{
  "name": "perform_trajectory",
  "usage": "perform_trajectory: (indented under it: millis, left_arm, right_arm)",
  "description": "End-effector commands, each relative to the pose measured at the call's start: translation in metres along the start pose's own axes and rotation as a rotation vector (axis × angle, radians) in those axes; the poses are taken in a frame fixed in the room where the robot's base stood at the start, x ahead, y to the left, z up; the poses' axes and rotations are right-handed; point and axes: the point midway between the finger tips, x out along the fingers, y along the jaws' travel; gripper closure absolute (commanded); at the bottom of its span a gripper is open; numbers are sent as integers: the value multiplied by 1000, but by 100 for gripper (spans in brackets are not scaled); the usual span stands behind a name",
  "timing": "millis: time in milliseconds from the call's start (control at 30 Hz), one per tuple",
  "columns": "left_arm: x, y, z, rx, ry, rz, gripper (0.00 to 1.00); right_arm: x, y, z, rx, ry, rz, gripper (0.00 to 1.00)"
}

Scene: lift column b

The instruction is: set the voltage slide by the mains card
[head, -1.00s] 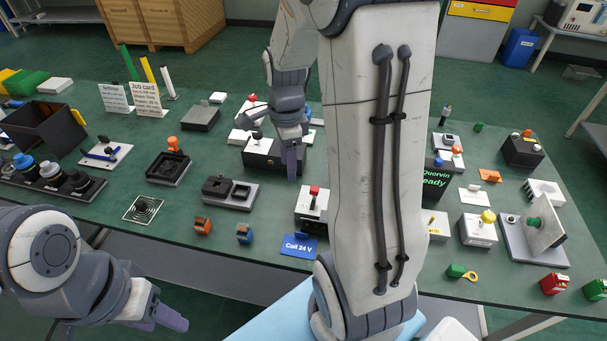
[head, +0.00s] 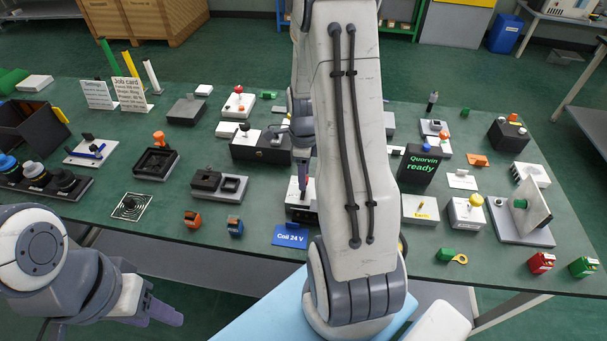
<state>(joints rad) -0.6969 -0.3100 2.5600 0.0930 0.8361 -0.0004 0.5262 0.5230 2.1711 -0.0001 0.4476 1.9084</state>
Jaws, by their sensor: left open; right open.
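A small white-topped unit (head: 293,191) with a dark front stands near the table's front edge, behind a blue card (head: 290,236) reading "Coil 24 V". It may be the voltage slide; its red knob is now hidden. No card is legible as a mains card. A white "Settings" card (head: 99,95) and a white "Job card" (head: 128,92) stand at the back left; their small print is unclear. My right gripper (head: 303,188) is open, pointing down at the unit; I cannot tell whether it touches. My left gripper (head: 160,312) is open and empty, in front of the table.
My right arm hides the table's middle. A black box (head: 262,148) stands behind the unit, and a dark two-part block (head: 219,185) is to its left. A black "Quorvin ready" display (head: 421,167) stands right of my arm.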

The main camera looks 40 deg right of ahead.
Motion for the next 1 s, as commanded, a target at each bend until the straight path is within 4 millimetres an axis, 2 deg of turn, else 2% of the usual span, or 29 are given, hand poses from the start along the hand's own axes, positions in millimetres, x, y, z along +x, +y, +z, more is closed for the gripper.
perform_trajectory:
  millis: [300, 367, 400, 467, 1000]
  left_arm:
    - [0, 0, 0, 0, 0, 0, 50]
    - [0, 0, 0, 0, 0, 0, 50]
    - [0, 0, 0, 0, 0, 0, 50]
    - [0, 0, 0, 0, 0, 0, 50]
    - [0, 0, 0, 0, 0, 0, 50]
  right_arm:
    - [3, 0, 0, 0, 0, 0, 43]
    - [3, 0, 0, 0, 0, 0, 65]
    - [3, 0, 0, 0, 0, 0, 81]
    - [3, 0, 0, 0, 0, 0, 100]
    - [3, 0, -1, 1, 0, -1, 100]
